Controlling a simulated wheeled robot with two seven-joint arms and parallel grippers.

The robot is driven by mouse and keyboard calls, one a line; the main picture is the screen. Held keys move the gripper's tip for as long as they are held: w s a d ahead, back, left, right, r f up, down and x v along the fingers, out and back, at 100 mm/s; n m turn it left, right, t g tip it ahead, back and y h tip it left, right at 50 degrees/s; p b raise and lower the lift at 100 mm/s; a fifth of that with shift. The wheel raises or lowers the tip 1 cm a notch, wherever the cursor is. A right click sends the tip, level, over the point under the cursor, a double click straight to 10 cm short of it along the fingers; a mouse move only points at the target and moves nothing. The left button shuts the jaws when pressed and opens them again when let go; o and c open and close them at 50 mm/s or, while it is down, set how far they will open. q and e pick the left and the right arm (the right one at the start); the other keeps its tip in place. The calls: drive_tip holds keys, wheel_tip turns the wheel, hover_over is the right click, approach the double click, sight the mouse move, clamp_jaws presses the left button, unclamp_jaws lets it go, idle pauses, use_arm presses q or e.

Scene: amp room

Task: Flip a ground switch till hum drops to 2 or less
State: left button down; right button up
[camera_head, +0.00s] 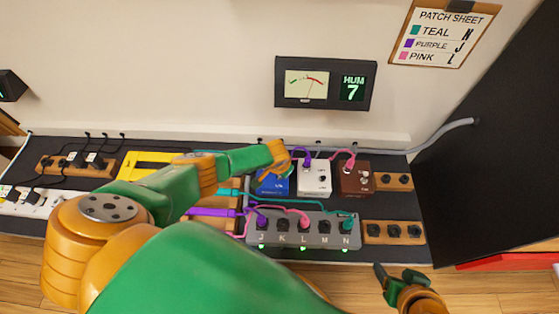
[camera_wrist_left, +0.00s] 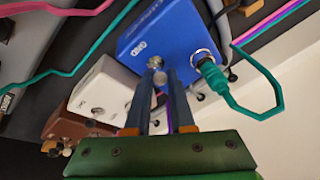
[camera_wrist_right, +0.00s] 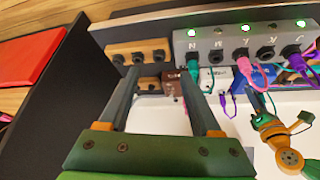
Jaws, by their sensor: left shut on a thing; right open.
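The meter panel (camera_head: 325,84) on the wall reads HUM 7, with its needle right of middle. A blue box (camera_head: 270,186), a white box (camera_head: 313,188) and a brown box (camera_head: 356,190) stand in a row below it. My left gripper (camera_wrist_left: 160,78) is at the blue box, shut on a small metal switch (camera_wrist_left: 156,63) beside the teal plug. Its fingers partly hide the switch, so I cannot tell which way it is tipped. My right gripper (camera_head: 395,274) is open and empty, in front of the board's right end.
A grey patch box (camera_head: 300,241) holds teal, purple and pink plugs. Wooden blocks with black sockets (camera_head: 394,182) sit to its right. A patch sheet (camera_head: 440,32) hangs above. A tall black panel (camera_head: 490,150) bounds the right side.

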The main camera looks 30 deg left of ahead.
use_arm(q)
drive_tip(key=shift+s+p, duration=0.15)
drive_tip(key=shift+p, duration=0.3)
drive_tip(key=shift+s+d+t+y+p, duration=0.2)
drive_tip(key=shift+t+y+p, duration=0.1)
drive_tip(key=shift+t+p, duration=0.35)
drive_tip(key=shift+s+d+f+t+y, duration=0.1)
drive_tip(key=shift+s+f+t+y, duration=0.15)
drive_tip(key=shift+t, duration=0.3)
drive_tip(key=shift+s+t, duration=0.1)
drive_tip(key=shift+t, duration=0.2)
drive_tip(key=shift+f+y, duration=0.1)
drive_tip(key=shift+y, duration=0.15)
drive_tip(key=shift+s+d+t+y+b, duration=0.15)
drive_tip(key=shift+t+y+b, duration=0.2)
drive_tip(key=shift+t, duration=0.45)
use_arm(e)
drive_tip(key=shift+s+d+f+g, duration=0.25)
drive_tip(key=shift+s+f+g, duration=0.35)
drive_tip(key=shift+s+f, duration=0.35)
drive_tip(key=shift+s+d+f+g, duration=0.2)
drive_tip(key=shift+s+f+g, duration=0.5)
drive_tip(key=shift+f, duration=0.4)
